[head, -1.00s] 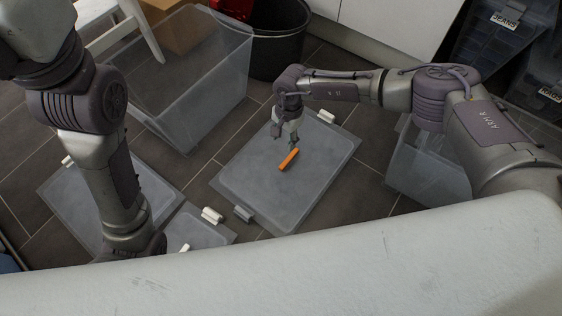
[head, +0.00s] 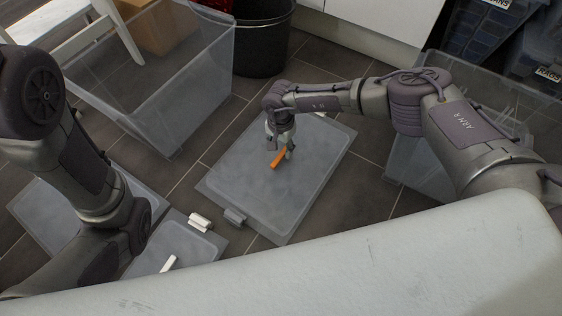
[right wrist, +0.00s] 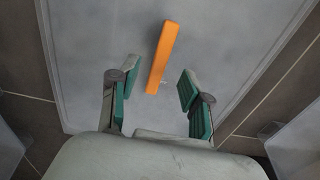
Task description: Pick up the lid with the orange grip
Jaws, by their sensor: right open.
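The lid with the orange grip is a grey translucent rectangular panel (head: 300,188) lying flat on the dark tiled floor. It also fills most of the right wrist view (right wrist: 225,35). Its orange grip (head: 276,161) is a short bar near the lid's middle. My right gripper (head: 281,151) is right at the grip, pointing down. In the right wrist view my right gripper (right wrist: 158,80) is open, with one green-padded finger on either side of the near end of the orange grip (right wrist: 160,55). Neither finger visibly touches it. My left gripper is not seen; only its arm shows.
Two more grey lids lie at the left, a larger one (head: 45,210) and a smaller one (head: 185,242). White and grey clips sit at lid edges. A clear bin (head: 185,95) stands behind left, another (head: 405,160) at right. A black bucket (head: 262,45) stands at the back.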

